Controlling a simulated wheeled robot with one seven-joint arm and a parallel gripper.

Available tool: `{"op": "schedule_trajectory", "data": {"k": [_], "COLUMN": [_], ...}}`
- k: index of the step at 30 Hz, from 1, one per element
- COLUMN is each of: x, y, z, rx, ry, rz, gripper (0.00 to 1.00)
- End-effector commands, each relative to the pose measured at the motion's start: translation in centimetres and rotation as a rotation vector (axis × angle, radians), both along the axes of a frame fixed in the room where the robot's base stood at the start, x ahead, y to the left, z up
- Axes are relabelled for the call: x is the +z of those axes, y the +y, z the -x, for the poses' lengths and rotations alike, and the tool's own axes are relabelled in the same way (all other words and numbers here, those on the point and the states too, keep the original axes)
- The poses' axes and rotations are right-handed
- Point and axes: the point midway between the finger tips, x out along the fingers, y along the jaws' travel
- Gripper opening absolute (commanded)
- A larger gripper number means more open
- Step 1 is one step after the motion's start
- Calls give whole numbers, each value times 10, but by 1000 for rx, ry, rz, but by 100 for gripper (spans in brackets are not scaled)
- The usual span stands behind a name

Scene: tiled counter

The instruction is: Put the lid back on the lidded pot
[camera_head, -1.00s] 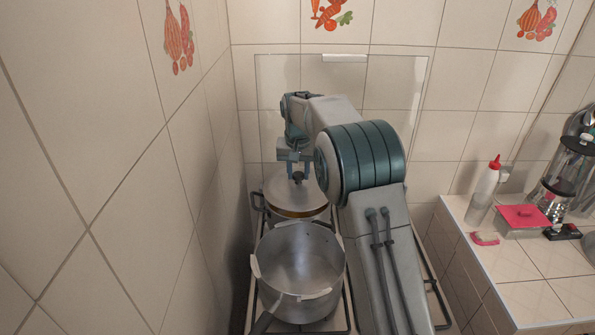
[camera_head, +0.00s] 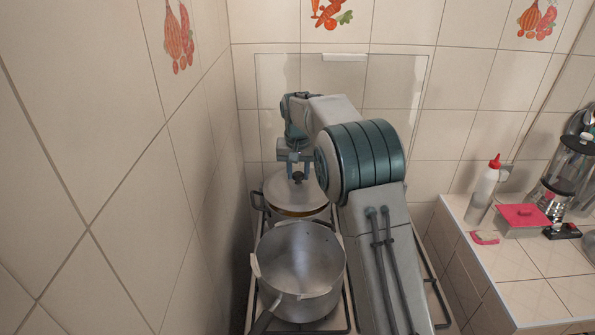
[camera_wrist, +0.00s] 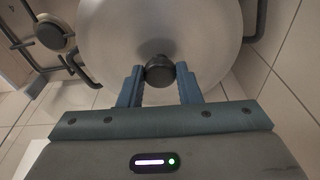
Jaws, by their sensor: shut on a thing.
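The lid (camera_head: 287,186) is a round metal disc with a dark knob (camera_wrist: 159,71). In the head view it is on or just over the rear pot (camera_head: 293,212) on the stove; I cannot tell whether it is fully seated. My gripper (camera_head: 298,174) is above the lid, with its fingers shut on the knob. In the wrist view my gripper (camera_wrist: 160,88) has a finger on each side of the knob, and the lid (camera_wrist: 200,35) fills the upper middle. The lid and my arm hide most of the rear pot.
An open metal pot (camera_head: 298,262) stands in front on the stove grate (camera_head: 345,310). A tiled wall is close on the left. The counter (camera_head: 515,260) at right holds a white bottle (camera_head: 484,190), a red-lidded box (camera_head: 522,217) and a glass press (camera_head: 562,180). A burner (camera_wrist: 50,33) is bare.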

Motion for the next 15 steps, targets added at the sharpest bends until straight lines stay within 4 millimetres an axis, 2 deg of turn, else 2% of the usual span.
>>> {"op": "schedule_trajectory", "data": {"k": [10,11,13,15], "x": [0,0,0,0], "y": [0,0,0,0], "z": [0,0,0,0], "rx": [0,0,0,0], "ry": [0,0,0,0], "rz": [0,0,0,0], "gripper": [0,36,56,56]}}
